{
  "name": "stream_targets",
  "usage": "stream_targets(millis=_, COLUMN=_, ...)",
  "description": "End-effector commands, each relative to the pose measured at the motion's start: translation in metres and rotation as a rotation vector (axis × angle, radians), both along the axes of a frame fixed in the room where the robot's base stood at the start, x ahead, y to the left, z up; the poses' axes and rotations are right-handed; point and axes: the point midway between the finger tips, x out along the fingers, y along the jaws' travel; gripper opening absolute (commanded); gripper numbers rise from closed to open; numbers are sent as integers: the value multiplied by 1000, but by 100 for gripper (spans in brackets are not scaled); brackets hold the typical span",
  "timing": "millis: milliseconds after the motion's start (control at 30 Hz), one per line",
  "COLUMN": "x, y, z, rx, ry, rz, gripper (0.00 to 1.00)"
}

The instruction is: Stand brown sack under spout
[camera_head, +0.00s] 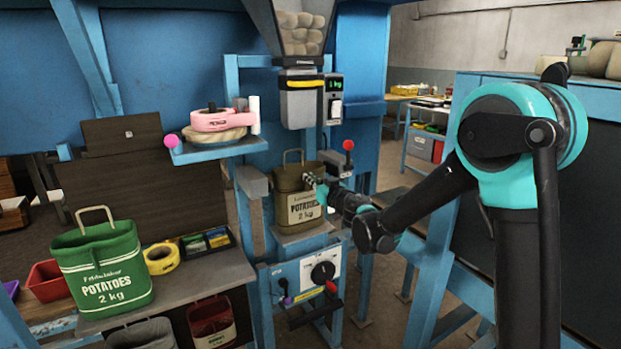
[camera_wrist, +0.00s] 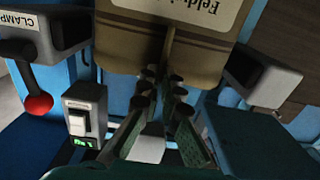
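The brown sack (camera_head: 300,208), labelled potatoes 2 kg, is upright over a small blue-framed stand, below the spout (camera_head: 301,103). Its handle loop points up, with a gap between it and the spout. I cannot tell whether its base bears fully on the stand. My gripper (camera_head: 317,184) is at the sack's upper right side. In the wrist view, the fingers (camera_wrist: 162,76) close in on both sides of the seam on the brown sack (camera_wrist: 150,42) and appear to pinch it. The fingertips' contact is partly hidden.
A clamp with a red-knobbed lever (camera_head: 348,146) is close right of the sack. A shelf with a pink tape roll (camera_head: 222,120) is at left. A green sack (camera_head: 101,268) stands on the left bench by yellow tape (camera_head: 162,257). A control panel (camera_head: 308,275) is below.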

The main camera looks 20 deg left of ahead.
Motion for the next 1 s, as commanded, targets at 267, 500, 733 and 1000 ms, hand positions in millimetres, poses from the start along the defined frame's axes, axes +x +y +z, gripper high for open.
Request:
stream_targets(millis=267, x=0, y=0, z=-2, rx=0, ry=0, rz=0, gripper=21)
stream_targets(millis=500, x=0, y=0, z=-2, rx=0, ry=0, rz=0, gripper=26)
stream_targets(millis=733, x=-5, y=-6, z=0, rx=0, ry=0, rz=0, gripper=26)
stream_targets(millis=1000, x=-37, y=-44, z=0, rx=0, ry=0, rz=-1, gripper=26)
